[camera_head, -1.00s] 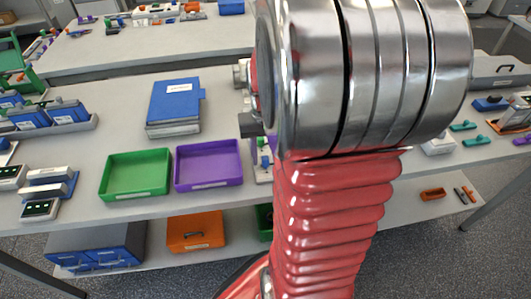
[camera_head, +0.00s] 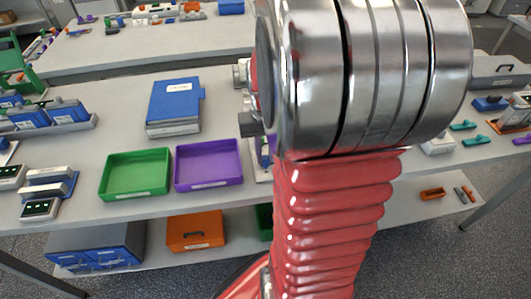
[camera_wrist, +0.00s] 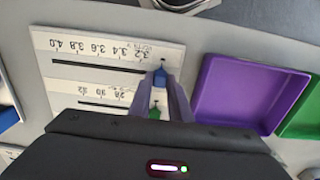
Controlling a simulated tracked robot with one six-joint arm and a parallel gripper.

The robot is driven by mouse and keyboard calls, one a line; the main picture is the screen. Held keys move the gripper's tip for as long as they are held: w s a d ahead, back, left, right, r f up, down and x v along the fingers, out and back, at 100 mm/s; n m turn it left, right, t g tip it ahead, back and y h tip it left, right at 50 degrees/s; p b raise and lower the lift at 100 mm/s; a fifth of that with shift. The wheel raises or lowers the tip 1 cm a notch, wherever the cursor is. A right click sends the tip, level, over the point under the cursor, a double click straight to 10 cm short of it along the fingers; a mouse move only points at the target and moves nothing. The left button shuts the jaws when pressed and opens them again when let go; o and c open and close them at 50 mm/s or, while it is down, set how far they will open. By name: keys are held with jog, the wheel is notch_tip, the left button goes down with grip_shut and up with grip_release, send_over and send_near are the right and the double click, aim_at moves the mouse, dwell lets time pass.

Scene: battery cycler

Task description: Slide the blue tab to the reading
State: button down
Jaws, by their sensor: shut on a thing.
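In the wrist view a white scale board (camera_wrist: 100,62) appears upside down, with numbers from 4.0 at the left to 3.2 at the right above a dark slot. The blue tab (camera_wrist: 160,77) is at the right end of this slot, near the 3.2 label. My gripper (camera_wrist: 161,84) is shut on the blue tab, one finger on each side. A green tab (camera_wrist: 154,113) shows between the fingers, on the lower scale with its own slot. In the head view my arm hides the gripper's tips and most of the board.
A purple tray (camera_wrist: 250,88) lies right of the board, with a green tray (camera_head: 135,174) beside it. A blue binder (camera_head: 175,103) lies behind the trays. Small meters with green displays (camera_head: 40,208) stand at the left; their digits are too small to read.

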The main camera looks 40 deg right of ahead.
jog(key=s+d, duration=0.2)
jog(key=d, duration=0.1)
jog(key=s+d, duration=0.2)
jog(key=d, duration=0.1)
jog(key=s+d, duration=0.2)
jog(key=d, duration=0.1)
jog(key=shift+s, duration=0.1)
jog(key=shift+a, duration=0.1)
jog(key=c, duration=1.6)
grip_release()
jog(key=shift+c, duration=0.2)
jog(key=shift+r, duration=0.1)
notch_tip(320, 180, up, 14)
jog(key=shift+f, duration=0.2)
